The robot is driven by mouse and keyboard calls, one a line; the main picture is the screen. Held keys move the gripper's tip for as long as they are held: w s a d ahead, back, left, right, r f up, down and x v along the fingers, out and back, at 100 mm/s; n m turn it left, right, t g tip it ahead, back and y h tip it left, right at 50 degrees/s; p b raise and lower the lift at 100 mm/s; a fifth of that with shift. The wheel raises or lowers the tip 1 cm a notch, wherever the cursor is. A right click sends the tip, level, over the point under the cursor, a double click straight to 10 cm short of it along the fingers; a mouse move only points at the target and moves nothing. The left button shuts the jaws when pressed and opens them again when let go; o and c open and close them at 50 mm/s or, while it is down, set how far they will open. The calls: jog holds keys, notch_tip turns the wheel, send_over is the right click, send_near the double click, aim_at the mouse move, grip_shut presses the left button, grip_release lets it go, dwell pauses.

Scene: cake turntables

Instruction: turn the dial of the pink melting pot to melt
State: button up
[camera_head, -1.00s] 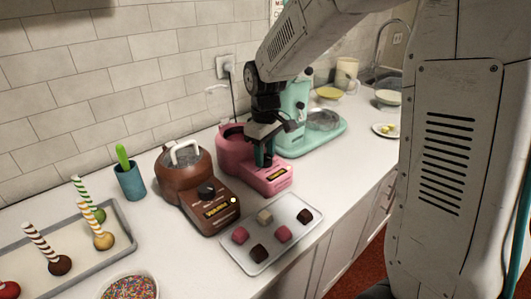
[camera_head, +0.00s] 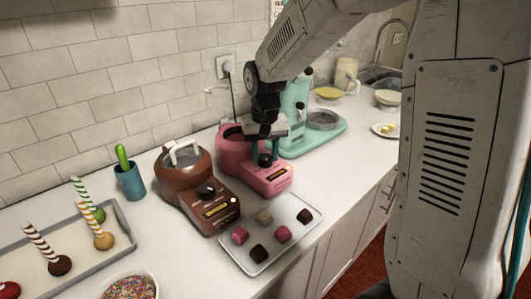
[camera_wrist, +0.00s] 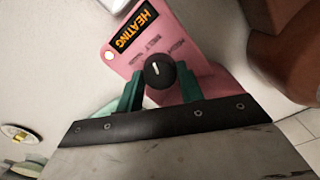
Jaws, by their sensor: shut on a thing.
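The pink melting pot (camera_head: 233,149) stands on the counter, between the brown pot and the mint machine. Its black dial (camera_wrist: 157,73) sits on the sloped front panel, between my gripper's green fingers (camera_wrist: 159,80) in the wrist view. My gripper is shut on the dial. A white line on the dial points roughly toward the display (camera_wrist: 134,28), which reads HEATING in orange. Small printed labels lie between dial and display, too blurred to read surely. In the head view the dial (camera_head: 265,160) shows just below my gripper's dark body.
A brown melting pot (camera_head: 187,170) stands close on the left. A tray of chocolates (camera_head: 252,262) lies in front. A mint stand mixer (camera_head: 312,137) is behind on the right. A cake-pop tray (camera_head: 70,262) and a sprinkle bowl (camera_head: 130,285) are further left.

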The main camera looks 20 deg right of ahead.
aim_at(265, 157)
jog(key=shift+m, duration=0.4)
jog(key=o, duration=1)
jog(key=shift+r, duration=0.1)
notch_tip(265, 157, up, 8)
jog(key=shift+f, duration=0.15)
jog(key=shift+s+f, duration=0.15)
jog(key=s+d+r+n+t, duration=0.1)
jog(key=s+r+n, duration=0.1)
jog(key=s, duration=2.6)
jog(key=shift+d+r+n, duration=0.15)
jog(key=shift+r+n, duration=0.05)
jog(key=shift+n, duration=0.3)
